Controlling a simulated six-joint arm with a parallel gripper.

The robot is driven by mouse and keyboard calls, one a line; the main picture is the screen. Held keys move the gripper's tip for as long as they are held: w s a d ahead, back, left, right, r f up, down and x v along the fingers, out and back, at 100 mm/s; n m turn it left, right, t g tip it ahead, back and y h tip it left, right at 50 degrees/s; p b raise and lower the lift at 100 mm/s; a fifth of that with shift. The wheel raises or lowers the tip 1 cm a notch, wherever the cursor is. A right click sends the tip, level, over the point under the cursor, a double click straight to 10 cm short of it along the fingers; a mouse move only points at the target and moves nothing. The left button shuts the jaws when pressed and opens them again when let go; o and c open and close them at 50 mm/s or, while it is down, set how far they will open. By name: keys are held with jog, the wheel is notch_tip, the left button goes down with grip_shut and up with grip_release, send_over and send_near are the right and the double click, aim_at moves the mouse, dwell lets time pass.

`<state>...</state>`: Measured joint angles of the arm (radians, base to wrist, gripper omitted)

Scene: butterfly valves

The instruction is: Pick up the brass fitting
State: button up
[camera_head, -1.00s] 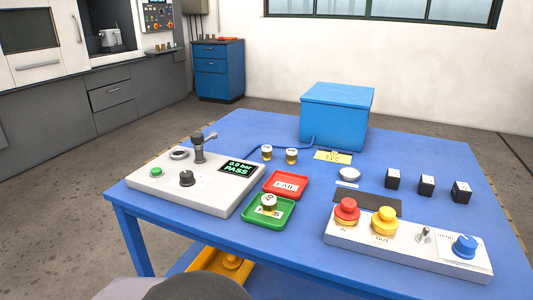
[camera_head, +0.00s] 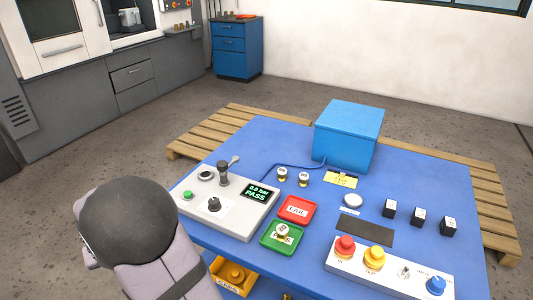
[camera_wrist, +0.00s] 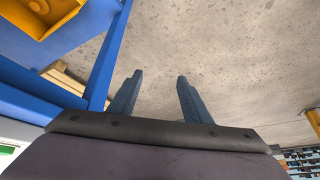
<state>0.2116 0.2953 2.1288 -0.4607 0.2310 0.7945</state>
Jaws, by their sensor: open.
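Two small brass fittings with white tops stand on the blue table, one on the left (camera_head: 282,175) and one just right of it (camera_head: 303,179). Another fitting (camera_head: 281,231) sits in the green tray (camera_head: 264,247). A small brass-coloured piece (camera_head: 287,296) shows at the bottom edge, mostly cut off. My gripper (camera_wrist: 157,76) is open and empty in the wrist view, with bare concrete floor between and beyond its fingers. It is out of sight in the head view, where only my arm shows at the lower left. No fitting shows near the fingers.
A test unit (camera_head: 224,208) reading PASS stands left of the red tray (camera_head: 297,210). A blue box (camera_head: 349,136) stands at the back. A button panel (camera_head: 388,268) lies at the front right. A yellow bin (camera_head: 232,274) is below the table edge; a blue table leg (camera_wrist: 105,62) is near my fingers.

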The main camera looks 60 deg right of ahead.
jog(key=w+d+r+m+t+p, duration=0.1)
jog(key=w+d+r+m+p, duration=0.15)
jog(key=w+r+p, duration=0.35)
jog(key=w+d+r+m+t+p, duration=0.1)
jog(key=w+d+r+t+p, duration=0.1)
jog(key=w+d+r+p, duration=0.35)
jog(key=d+r+m+h+p, duration=0.1)
jog(key=d+r+m+p, duration=0.1)
jog(key=d+r+p, duration=0.4)
jog(key=d+r+m+h+p, duration=0.1)
jog(key=d+r+m+p, duration=0.2)
jog(key=d, duration=0.6)
jog(key=s+d+m+g+h, duration=0.2)
jog(key=s+d, duration=0.2)
jog(key=d, duration=0.3)
jog(key=m+g+y+b, duration=0.4)
jog(key=m+g, duration=0.4)
send_over(282, 170)
jog(key=w, duration=0.1)
jog(key=shift+a+f, duration=0.2)
jog(key=shift+f, duration=1.2)
jog(key=shift+a+f, duration=0.2)
jog(key=shift+f, duration=1.2)
jog(key=p+x, duration=0.2)
jog(key=x, duration=0.1)
jog(key=shift+s+a+f, duration=0.15)
jog(key=shift+a+f, duration=0.15)
jog(key=shift+p+x, duration=0.3)
jog(key=shift+x, duration=0.55)
grip_shut()
